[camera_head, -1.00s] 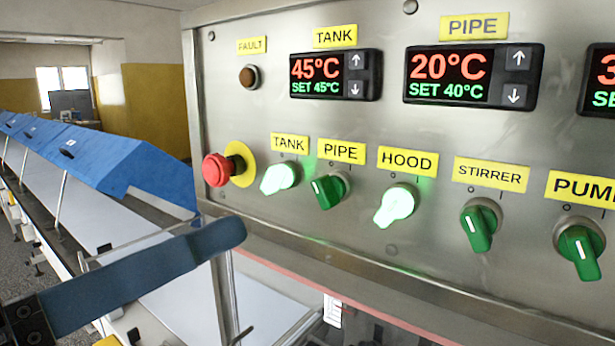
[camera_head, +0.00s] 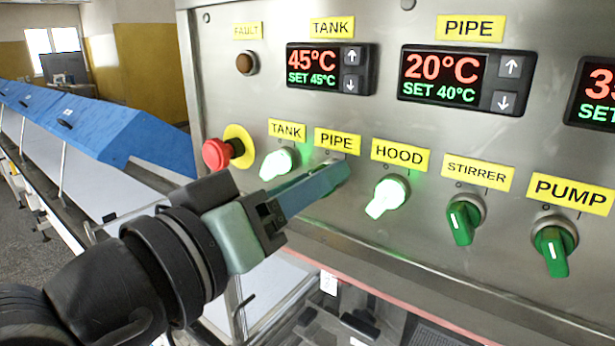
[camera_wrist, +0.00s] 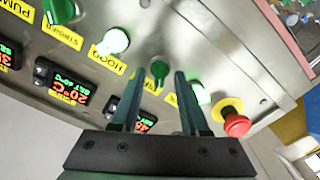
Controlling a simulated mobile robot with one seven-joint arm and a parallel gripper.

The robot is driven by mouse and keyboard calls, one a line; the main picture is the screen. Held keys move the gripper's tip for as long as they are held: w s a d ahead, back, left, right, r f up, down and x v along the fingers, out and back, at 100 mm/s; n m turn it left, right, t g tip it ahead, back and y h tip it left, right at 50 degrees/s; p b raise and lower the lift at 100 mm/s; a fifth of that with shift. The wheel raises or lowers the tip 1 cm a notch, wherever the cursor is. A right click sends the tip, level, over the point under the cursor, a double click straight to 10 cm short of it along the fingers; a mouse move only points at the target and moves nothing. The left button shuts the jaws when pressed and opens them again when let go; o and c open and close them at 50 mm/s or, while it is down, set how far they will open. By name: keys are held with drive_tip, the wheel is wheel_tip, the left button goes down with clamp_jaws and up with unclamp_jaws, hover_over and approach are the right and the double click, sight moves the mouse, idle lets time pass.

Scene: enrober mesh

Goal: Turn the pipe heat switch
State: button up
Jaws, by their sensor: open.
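The pipe heat switch, a dark green unlit rotary knob (camera_wrist: 159,70), shows in the wrist view between the tips of my open gripper (camera_wrist: 160,76). In the head view my gripper (camera_head: 338,173) reaches the panel just under the yellow PIPE label (camera_head: 337,141), and its blue-grey fingers hide the knob. I cannot tell whether the fingers touch it. The pipe display (camera_head: 455,80) reads 20°C, set 40°C.
The lit TANK knob (camera_head: 277,164) is close left of my fingers, and the lit HOOD knob (camera_head: 388,196) close right. The red emergency button (camera_head: 217,153) is farther left. Unlit STIRRER (camera_head: 463,219) and PUMP (camera_head: 554,250) knobs are to the right.

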drive_tip(key=shift+c, duration=0.2)
clamp_jaws()
drive_tip(key=shift+m+b, duration=0.4)
drive_tip(key=shift+b, duration=0.05)
drive_tip(key=m+b, duration=0.4)
drive_tip(key=m, duration=0.1)
drive_tip(key=m+b, duration=0.5)
drive_tip(key=m, duration=0.1)
drive_tip(key=shift+s+d, duration=0.15)
drive_tip(key=shift+b, duration=0.3)
